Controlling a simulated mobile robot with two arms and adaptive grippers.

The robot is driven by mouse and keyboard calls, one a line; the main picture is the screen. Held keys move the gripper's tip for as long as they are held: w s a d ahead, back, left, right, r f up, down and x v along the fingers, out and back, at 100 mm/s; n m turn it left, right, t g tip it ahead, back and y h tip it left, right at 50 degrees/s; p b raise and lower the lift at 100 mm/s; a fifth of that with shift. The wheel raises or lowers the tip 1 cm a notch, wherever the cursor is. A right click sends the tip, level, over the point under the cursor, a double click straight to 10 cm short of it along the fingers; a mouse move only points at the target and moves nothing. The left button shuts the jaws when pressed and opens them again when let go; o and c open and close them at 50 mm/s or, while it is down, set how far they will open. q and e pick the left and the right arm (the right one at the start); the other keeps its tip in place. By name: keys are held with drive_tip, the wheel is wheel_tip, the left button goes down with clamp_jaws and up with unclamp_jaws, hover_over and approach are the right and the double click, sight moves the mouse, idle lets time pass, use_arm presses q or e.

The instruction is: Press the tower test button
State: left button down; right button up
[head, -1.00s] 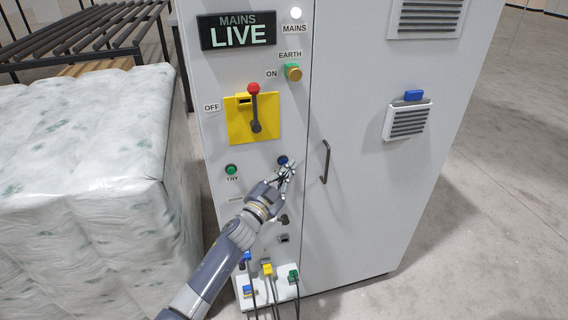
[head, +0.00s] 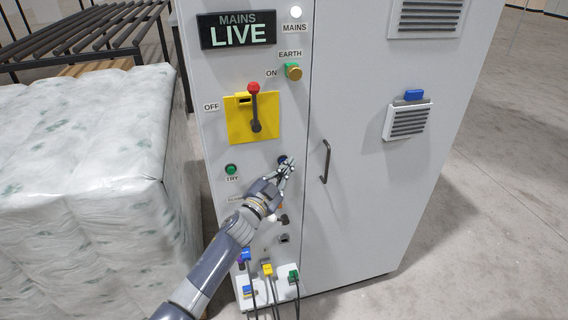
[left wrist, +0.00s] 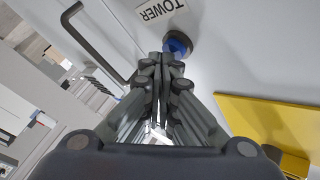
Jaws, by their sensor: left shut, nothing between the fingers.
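The tower test button is a round blue button in a dark ring (left wrist: 178,44), under a TOWER label (left wrist: 160,8) in the left wrist view. In the head view the blue button (head: 282,160) is on the grey cabinet front, mostly beside and behind my fingertips. My left gripper (head: 288,165) is shut and empty, its tips right at the button. In the left wrist view the closed fingertips (left wrist: 167,60) overlap the button's near edge. I cannot tell whether they touch it or whether it is pushed in. My right gripper is not in view.
The cabinet (head: 365,200) has a MAINS LIVE sign (head: 238,30), a red-knobbed lever (head: 254,105) on a yellow plate, a green TRY button (head: 231,169) and a door handle (head: 325,162). Plugged cables (head: 268,270) hang below. Wrapped bales (head: 85,180) stand left.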

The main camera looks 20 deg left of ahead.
use_arm(q)
drive_tip(key=shift+w+a, duration=0.15)
drive_tip(key=shift+w, duration=0.05)
drive_tip(key=shift+s, duration=0.15)
idle(0.5)
drive_tip(key=shift+s+d, duration=0.5)
drive_tip(key=shift+s, duration=0.15)
drive_tip(key=s+d+p, duration=0.1)
drive_tip(key=s, duration=0.1)
drive_tip(key=s+d+p, duration=0.1)
drive_tip(key=s, duration=0.1)
drive_tip(key=shift+d, duration=0.4)
idle(0.4)
